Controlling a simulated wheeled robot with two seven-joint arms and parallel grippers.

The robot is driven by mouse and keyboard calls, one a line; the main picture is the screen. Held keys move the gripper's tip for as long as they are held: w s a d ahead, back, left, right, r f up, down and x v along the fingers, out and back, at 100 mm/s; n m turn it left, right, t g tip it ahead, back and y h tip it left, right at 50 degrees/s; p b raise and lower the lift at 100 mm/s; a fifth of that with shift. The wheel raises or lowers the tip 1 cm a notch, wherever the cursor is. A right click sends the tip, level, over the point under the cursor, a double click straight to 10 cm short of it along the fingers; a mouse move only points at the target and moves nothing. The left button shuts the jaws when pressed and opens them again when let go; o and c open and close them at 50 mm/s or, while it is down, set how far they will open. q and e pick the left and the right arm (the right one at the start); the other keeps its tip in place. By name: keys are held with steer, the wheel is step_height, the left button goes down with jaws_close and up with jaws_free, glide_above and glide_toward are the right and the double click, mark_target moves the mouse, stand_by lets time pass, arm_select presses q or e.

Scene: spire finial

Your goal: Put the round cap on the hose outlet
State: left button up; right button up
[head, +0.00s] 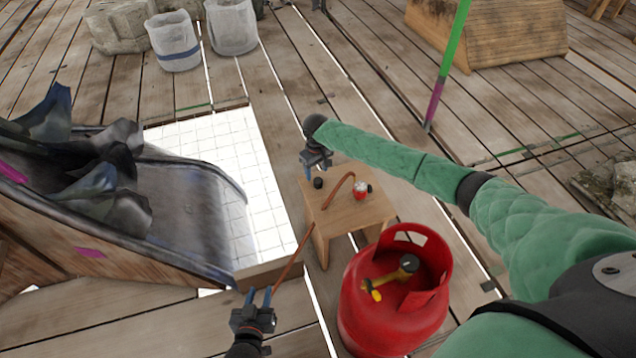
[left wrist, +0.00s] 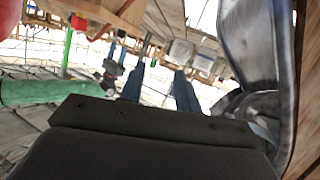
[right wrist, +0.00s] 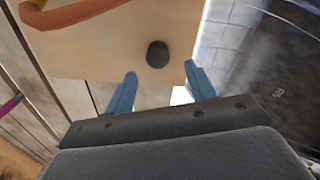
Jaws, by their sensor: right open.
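The round cap, a small black cylinder (head: 318,183), stands on the wooden stool's left far corner. It also shows in the right wrist view (right wrist: 157,54), ahead of the gap between the fingers. My right gripper (head: 316,160) is open and empty, just beyond the cap and apart from it. My left gripper (head: 261,296) has its fingers apart, near the plank edge left of the stool; nothing shows held. An orange-brown hose (head: 338,184) arches over the stool from a red-and-white fitting (head: 360,188). A red gas cylinder (head: 395,325) has a brass valve (head: 404,271); I cannot tell which opening is the hose outlet.
The stool (head: 350,215) stands left of and behind the cylinder. Two buckets (head: 175,42) stand at the back. A green-and-magenta pole (head: 449,50) rises at right.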

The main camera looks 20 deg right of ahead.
mark_target(317, 179)
steer(key=shift+f, duration=0.25)
step_height(317, 179, down, 4)
steer(key=shift+d+f+b, duration=0.1)
steer(key=shift+f+b, duration=0.15)
steer(key=shift+b, duration=0.25)
arm_select(q)
steer(key=w+r+t+h, duration=0.1)
steer(key=w+r+t, duration=0.3)
steer(key=r, duration=0.7)
steer(key=shift+r, duration=0.4)
steer(key=shift+d, duration=0.1)
arm_select(e)
steer(key=c, duration=1)
arm_select(q)
steer(key=shift+f, duration=0.1)
arm_select(e)
steer(key=shift+r, duration=0.2)
